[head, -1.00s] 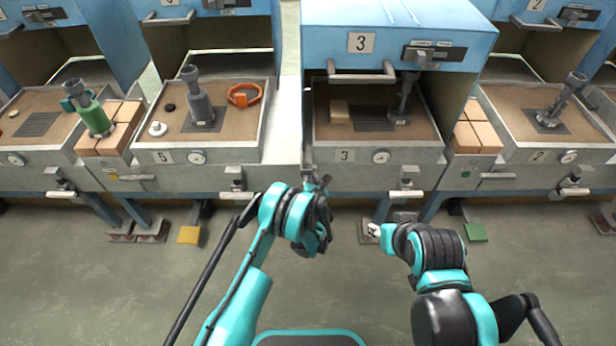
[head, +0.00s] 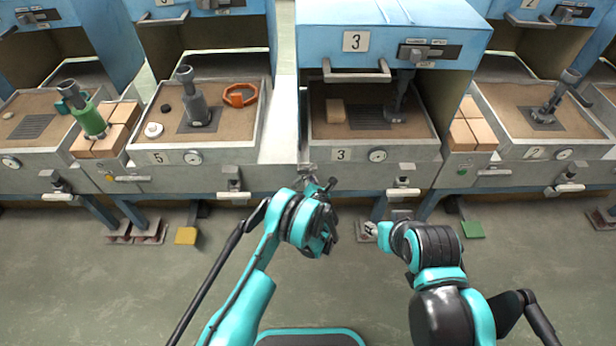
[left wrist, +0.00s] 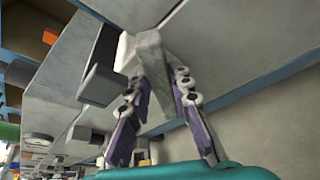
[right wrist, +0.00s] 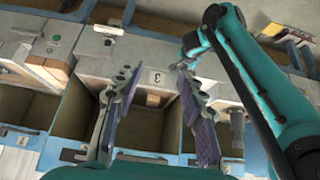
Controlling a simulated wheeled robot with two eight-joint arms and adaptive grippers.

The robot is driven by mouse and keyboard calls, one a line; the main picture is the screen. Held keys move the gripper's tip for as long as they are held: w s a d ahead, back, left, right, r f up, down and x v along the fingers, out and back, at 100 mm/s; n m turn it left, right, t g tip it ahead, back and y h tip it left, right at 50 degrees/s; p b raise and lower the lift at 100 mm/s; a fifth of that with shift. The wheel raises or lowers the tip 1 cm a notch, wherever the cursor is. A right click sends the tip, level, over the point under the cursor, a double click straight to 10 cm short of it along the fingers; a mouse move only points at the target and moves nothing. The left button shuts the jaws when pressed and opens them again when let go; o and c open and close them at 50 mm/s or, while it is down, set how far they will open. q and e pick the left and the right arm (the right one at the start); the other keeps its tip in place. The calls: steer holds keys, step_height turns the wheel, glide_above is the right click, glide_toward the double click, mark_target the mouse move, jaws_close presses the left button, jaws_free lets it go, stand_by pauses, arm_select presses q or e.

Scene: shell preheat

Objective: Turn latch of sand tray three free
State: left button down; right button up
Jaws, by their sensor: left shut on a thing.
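Sand tray three (head: 273,160) is the sand-filled tray under the blue hood marked 3, with a 3 plate and a dial on its front. My left gripper (head: 320,186) is at the left end of this front, shut on a grey latch. In the left wrist view the fingertips (left wrist: 165,62) close on the grey latch piece (left wrist: 150,52); its exact angle is hard to tell. A second latch (head: 404,182) is on the right of the front, untouched. My right gripper (right wrist: 157,75) is open and empty, low in front of the tray, facing the 3 plate (right wrist: 154,78).
Tray five (head: 135,158), with an orange ring and a grey funnel, stands at the left. Tray two (head: 506,153) stands at the right, with brick stacks between. The hood of tray three (head: 400,15) overhangs it.

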steer(key=c, duration=0.5)
steer(key=shift+w+a+r, duration=0.1)
steer(key=shift+w+r, duration=0.1)
steer(key=shift+w, duration=0.05)
jaws_close()
steer(key=w+a+r+n+g+y, duration=0.15)
steer(key=w+a+n, duration=0.4)
steer(key=w, duration=0.65)
steer(key=w+a+r+n+g+y, duration=0.15)
steer(key=w+a+n, duration=0.4)
steer(key=w, duration=0.65)
steer(key=w+a+f+n+g, duration=0.2)
steer(key=w+a+f+n, duration=0.4)
steer(key=f, duration=0.4)
steer(key=w+a+f+n+g, duration=0.3)
steer(key=w+a+f, duration=0.1)
steer(key=w+f, duration=0.4)
steer(key=w+d+f+m+y, duration=0.1)
steer(key=w+d+f+m, duration=0.15)
steer(key=d, duration=0.55)
steer(key=shift+n+t, duration=0.25)
steer(key=shift+t, duration=0.15)
steer(key=x, duration=0.9)
steer(key=shift+f, duration=0.35)
